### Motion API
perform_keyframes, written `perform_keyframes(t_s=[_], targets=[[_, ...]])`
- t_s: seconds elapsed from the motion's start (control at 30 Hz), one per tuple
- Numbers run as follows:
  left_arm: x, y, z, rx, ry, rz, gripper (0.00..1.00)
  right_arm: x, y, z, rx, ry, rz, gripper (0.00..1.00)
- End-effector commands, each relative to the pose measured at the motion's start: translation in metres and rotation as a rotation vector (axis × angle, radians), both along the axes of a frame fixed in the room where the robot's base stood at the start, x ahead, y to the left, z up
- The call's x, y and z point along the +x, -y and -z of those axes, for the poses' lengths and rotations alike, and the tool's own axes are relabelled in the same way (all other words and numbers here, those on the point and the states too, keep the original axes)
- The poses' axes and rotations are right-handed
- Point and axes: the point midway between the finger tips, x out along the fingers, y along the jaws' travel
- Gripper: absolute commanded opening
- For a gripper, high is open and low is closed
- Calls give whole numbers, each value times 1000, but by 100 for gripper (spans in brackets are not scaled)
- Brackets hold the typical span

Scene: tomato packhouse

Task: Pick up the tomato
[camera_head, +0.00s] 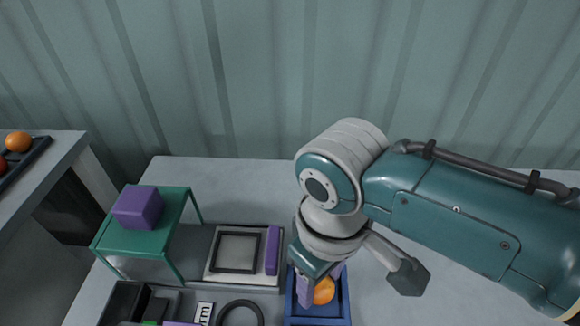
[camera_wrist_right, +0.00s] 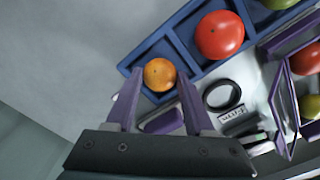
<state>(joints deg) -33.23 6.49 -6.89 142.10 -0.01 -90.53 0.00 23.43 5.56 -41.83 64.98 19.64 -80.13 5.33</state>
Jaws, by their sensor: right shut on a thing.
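In the wrist view, a red tomato (camera_wrist_right: 219,35) and part of a green one (camera_wrist_right: 277,3) lie in other compartments of the tray. My left gripper is out of view.
Left of the tray are a dark ring (camera_head: 240,312), a label (camera_head: 203,313) and a pale board (camera_head: 216,271) with a square frame. A purple cube (camera_head: 138,207) stands on a green stand (camera_head: 170,205). Tomatoes lie in a dark tray (camera_head: 33,153) at far left. The table behind is clear.

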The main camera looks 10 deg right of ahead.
Motion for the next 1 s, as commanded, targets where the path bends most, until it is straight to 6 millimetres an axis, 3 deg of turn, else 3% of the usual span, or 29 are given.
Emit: perform_keyframes(t_s=[0.13, 0.37, 0.53, 0.67, 1.0], targets=[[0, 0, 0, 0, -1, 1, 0, 0, 0, 0, 0, 0, 0, 26], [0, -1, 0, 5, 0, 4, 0, 0, 0, -1, 0, 0, 0, 26], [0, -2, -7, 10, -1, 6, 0, 0, 0, -13, 1, 0, 0, 26], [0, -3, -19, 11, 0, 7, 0, 0, 0, -39, 1, 3, -1, 26], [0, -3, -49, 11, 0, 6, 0, 2, 0, -143, 3, 7, 0, 26]])
